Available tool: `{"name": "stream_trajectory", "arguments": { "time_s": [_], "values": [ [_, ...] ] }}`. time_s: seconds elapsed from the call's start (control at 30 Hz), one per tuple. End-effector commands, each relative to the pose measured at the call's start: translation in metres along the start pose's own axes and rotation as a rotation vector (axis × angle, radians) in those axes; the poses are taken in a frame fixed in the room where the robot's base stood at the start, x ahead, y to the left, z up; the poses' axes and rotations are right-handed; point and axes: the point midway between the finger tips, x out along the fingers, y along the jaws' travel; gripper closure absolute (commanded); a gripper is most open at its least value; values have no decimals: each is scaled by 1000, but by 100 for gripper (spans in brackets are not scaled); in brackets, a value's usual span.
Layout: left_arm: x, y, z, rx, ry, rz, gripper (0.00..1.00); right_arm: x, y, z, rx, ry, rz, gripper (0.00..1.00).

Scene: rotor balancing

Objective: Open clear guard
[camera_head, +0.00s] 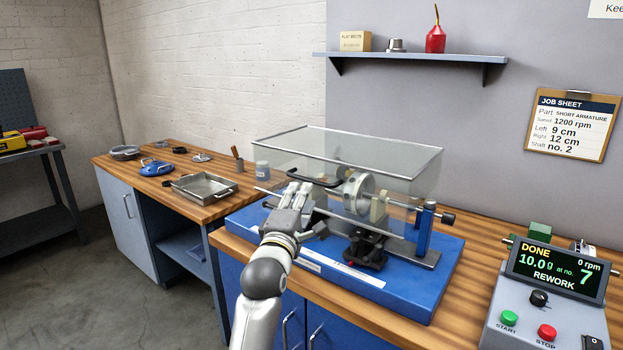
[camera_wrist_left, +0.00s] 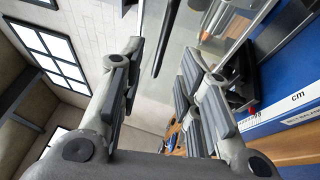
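The clear guard (camera_head: 400,160) is a see-through box with a thin metal frame. It is down over the rotor (camera_head: 359,193) on the blue balancing machine (camera_head: 425,290). A black curved handle (camera_head: 322,181) is on its front side. My left gripper (camera_head: 297,190) is in front of the guard, close to the handle's left end. In the left wrist view my left gripper (camera_wrist_left: 160,68) has its fingers apart. A dark bar, seemingly the handle (camera_wrist_left: 166,40), shows between and beyond the fingertips. Whether they touch it I cannot tell. My right gripper is not in view.
A control box (camera_head: 540,320) with a display reading DONE and REWORK stands at the right. A metal tray (camera_head: 222,200) and a blue tool (camera_head: 155,167) lie on the left bench. A shelf (camera_head: 415,57) is on the wall above the guard.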

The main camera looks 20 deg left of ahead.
Motion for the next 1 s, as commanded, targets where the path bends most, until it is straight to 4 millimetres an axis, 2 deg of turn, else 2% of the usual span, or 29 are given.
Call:
{"name": "stream_trajectory", "arguments": {
  "time_s": [0.07,0.17,0.5,0.7,1.0],
  "values": [
    [13,1,0,3,0,-1,68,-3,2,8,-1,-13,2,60],
    [27,1,0,3,-1,-1,68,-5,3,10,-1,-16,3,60],
    [69,0,0,3,-1,-2,68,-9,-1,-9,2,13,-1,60],
    [82,0,0,3,0,-1,68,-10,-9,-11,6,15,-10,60],
    [85,-1,0,3,0,-1,68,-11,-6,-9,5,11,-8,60]
  ]
}}
